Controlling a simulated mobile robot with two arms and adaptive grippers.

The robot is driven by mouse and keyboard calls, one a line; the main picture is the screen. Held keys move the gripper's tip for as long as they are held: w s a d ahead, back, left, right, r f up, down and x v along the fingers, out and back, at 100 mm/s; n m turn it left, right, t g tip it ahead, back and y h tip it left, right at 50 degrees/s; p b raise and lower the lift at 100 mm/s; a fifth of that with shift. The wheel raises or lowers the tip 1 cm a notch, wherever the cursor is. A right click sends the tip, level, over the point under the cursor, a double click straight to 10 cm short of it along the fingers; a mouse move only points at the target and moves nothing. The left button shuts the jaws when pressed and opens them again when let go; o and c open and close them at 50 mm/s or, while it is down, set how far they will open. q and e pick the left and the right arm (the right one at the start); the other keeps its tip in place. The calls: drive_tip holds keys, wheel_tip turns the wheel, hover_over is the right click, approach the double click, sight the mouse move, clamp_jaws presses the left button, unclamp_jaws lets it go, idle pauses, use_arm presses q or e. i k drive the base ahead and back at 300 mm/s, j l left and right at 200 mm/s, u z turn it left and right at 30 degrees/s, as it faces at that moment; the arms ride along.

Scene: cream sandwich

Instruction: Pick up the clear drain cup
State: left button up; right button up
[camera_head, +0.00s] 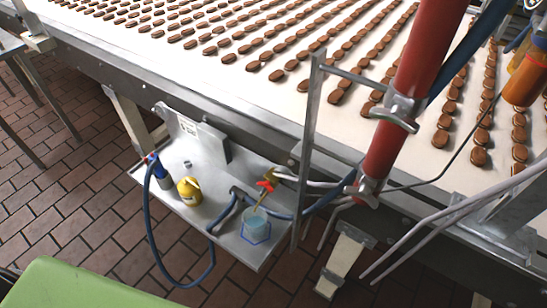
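A clear, bluish cup (256,228) stands upright near the front right corner of the metal shelf (212,205) at the side of the conveyor. A blue outline shows around its base. A thin yellowish spout or stick (263,194) with a red handle (267,185) rises over the cup. I cannot tell whether it touches the cup. Neither of my grippers is in view.
A yellow container (190,191) and a blue hose (150,225) are left of the cup. A metal post (309,140) and red pipe (400,110) stand right. The conveyor (230,75) carries rows of brown cookies. Tiled floor (80,200) is open at left.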

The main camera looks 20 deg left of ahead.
sight(255, 223)
drive_tip(key=k+j, duration=0.15)
drive_tip(key=j, duration=0.25)
drive_tip(key=k+j, duration=0.2)
drive_tip(key=j, duration=0.15)
drive_tip(key=k+j+z, duration=0.1)
drive_tip(key=j, duration=0.3)
drive_tip(key=k+j, duration=0.25)
drive_tip(key=j, duration=0.15)
drive_tip(key=k+j, duration=0.2)
drive_tip(key=j, duration=0.15)
